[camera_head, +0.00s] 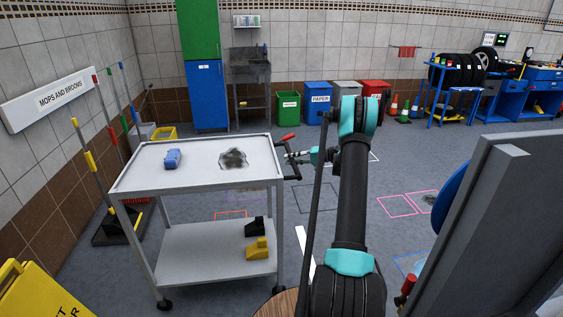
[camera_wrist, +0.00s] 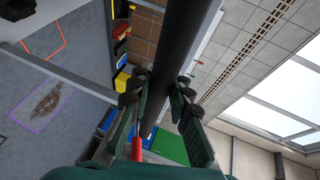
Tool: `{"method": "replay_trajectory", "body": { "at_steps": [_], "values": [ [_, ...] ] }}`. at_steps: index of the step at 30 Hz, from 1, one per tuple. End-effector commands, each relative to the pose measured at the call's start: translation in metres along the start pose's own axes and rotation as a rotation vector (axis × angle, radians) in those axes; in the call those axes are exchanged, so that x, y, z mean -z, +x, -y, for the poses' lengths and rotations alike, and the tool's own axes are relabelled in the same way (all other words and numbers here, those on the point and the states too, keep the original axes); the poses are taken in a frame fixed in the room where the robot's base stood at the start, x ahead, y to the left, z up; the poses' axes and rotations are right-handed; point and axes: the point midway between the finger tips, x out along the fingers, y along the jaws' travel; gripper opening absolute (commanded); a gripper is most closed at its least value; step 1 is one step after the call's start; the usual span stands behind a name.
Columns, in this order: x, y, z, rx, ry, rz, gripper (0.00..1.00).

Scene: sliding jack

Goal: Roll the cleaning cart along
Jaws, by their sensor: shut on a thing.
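The cleaning cart (camera_head: 205,205) is a light grey two-shelf trolley on dark casters, upright on the floor left of centre. Its dark push handle (camera_head: 292,172) sticks out on the right side, with a red-tipped piece (camera_head: 286,138) near it. My gripper (camera_head: 298,157) is at this handle. In the wrist view the dark handle bar (camera_wrist: 179,62) runs between the two fingers of my gripper (camera_wrist: 158,97), which is shut on it. A blue item (camera_head: 173,159) and a dark smudge (camera_head: 233,158) are on the top shelf.
A yellow wet-floor sign (camera_head: 40,292) stands at the front left. Black and yellow wedges (camera_head: 257,248) sit on the lower shelf. Mops and brooms (camera_head: 100,170) lean at the left wall. Bins (camera_head: 316,103) line the back. Marked floor (camera_head: 316,197) right of the cart is open.

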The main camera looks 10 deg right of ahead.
Motion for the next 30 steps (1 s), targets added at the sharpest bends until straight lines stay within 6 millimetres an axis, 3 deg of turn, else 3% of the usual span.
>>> {"method": "replay_trajectory", "body": {
  "at_steps": [12, 18, 24, 30],
  "values": [
    [0.041, -0.101, -0.030, -0.002, 0.002, -0.006, 0.00],
    [0.058, -0.141, -0.042, -0.002, 0.001, -0.004, 0.00],
    [0.069, -0.168, -0.050, -0.001, 0.001, -0.003, 0.00],
    [0.075, -0.182, -0.053, -0.001, 0.001, -0.001, 0.00]
  ]
}}
